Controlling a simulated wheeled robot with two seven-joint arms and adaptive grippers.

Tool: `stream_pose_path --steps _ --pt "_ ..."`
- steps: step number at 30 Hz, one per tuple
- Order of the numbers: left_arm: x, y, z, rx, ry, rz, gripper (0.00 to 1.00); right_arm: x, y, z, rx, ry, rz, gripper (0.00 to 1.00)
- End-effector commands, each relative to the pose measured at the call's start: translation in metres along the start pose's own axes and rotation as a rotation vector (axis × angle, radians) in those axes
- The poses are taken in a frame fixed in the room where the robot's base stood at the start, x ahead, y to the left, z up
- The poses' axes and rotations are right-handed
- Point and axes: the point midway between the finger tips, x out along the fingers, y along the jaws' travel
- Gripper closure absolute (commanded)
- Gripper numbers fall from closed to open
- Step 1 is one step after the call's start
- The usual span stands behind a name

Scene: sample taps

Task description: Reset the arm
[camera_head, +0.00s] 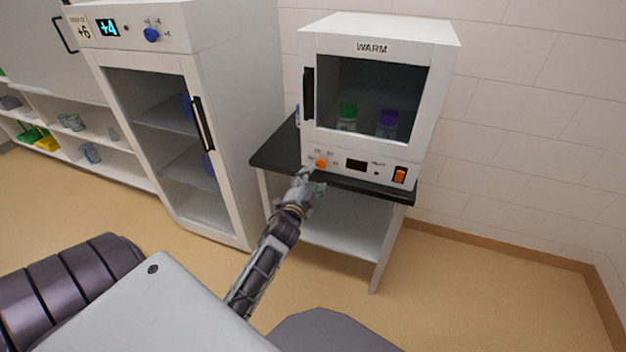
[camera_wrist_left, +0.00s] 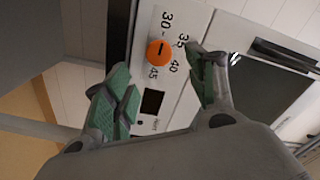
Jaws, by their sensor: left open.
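My left gripper (camera_head: 313,184) reaches up to the front panel of the white incubator marked WARM (camera_head: 446,48). In the left wrist view my left gripper (camera_wrist_left: 165,88) is open, its green-padded fingers apart. The orange knob (camera_head: 321,164) of the panel shows just beyond the fingertips. In the wrist view the orange knob (camera_wrist_left: 159,53) lies between and ahead of the fingers, with a dial marked 30, 35, 40 and 45 around it. I cannot tell from these views whether a finger touches the panel. My right gripper is not in view.
The incubator stands on a black-topped table (camera_head: 270,152) with a lower shelf. Bottles with green (camera_head: 347,110) and purple (camera_head: 388,119) caps are behind its door. An orange switch (camera_head: 399,175) is at the panel's right. A white fridge (camera_head: 237,110) stands at left. Floor at right is clear.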

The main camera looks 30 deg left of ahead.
Motion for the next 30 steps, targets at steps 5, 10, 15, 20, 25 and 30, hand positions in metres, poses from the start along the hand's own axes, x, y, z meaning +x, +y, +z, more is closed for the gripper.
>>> stream_pose_path --steps 5,10,15,20,25,30 --pt "0.0 0.0 0.0 0.0 0.0 0.0 0.43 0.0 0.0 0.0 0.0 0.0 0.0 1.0" --pt "0.0 0.0 0.0 0.0 0.0 0.0 0.43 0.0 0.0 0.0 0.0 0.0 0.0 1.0" --pt "0.0 0.0 0.0 -0.002 0.0 0.0 0.43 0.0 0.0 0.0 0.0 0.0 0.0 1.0" --pt "0.0 0.0 0.001 -0.032 -0.003 0.001 0.43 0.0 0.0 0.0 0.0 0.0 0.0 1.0" --pt "0.0 0.005 0.01 -0.126 -0.046 0.02 0.43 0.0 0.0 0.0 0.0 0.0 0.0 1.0" --pt "-0.002 0.041 0.04 -0.289 -0.148 0.094 0.43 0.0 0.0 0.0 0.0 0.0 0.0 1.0"
